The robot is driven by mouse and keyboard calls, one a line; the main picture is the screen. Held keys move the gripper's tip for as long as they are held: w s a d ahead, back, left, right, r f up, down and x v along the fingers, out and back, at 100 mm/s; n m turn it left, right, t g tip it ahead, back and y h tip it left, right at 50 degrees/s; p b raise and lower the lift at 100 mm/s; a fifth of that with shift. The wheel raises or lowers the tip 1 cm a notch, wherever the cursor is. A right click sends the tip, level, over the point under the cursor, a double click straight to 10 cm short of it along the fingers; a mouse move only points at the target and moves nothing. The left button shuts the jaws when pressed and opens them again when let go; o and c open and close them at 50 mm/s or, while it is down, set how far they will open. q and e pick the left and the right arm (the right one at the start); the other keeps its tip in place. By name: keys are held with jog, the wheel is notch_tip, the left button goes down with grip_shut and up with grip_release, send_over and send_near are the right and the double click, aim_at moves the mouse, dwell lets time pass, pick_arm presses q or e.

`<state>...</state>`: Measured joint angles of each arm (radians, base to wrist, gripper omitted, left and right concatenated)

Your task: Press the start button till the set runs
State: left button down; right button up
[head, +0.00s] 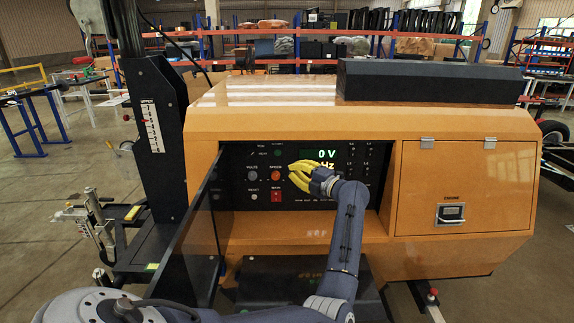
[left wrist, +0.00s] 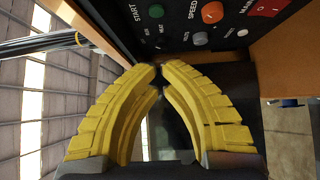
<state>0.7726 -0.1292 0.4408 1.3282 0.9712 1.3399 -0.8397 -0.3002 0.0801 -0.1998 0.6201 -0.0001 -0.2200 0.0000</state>
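The start button (head: 278,152) is a dark green round button at the top of the black control panel (head: 232,160). It also shows in the left wrist view as a green button (left wrist: 156,11) beside the word START. My left gripper (head: 292,172) has yellow fingers and is in front of the panel, right of the orange speed knob (head: 275,175). In the left wrist view its fingertips (left wrist: 157,73) come together with nothing between them. They appear apart from the start button. The display (head: 325,154) reads 0 V, with its lower line partly hidden by the fingers. My right gripper is not in view.
A grey volts knob (head: 252,175), a pale reset button (head: 254,197) and a red main switch (head: 277,195) sit close by. A dark door (head: 190,245) stands open at the panel's left. The orange housing (head: 450,190) borders the recess on the right.

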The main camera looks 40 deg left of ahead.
aim_at(278, 153)
pick_arm(q)
jog(key=shift+w+a, duration=0.55)
jog(key=shift+a, duration=1.45)
jog(key=shift+w+a, duration=0.6)
jog(key=shift+a, duration=1.35)
jog(key=shift+w+a, duration=0.55)
jog(key=shift+a, duration=1.45)
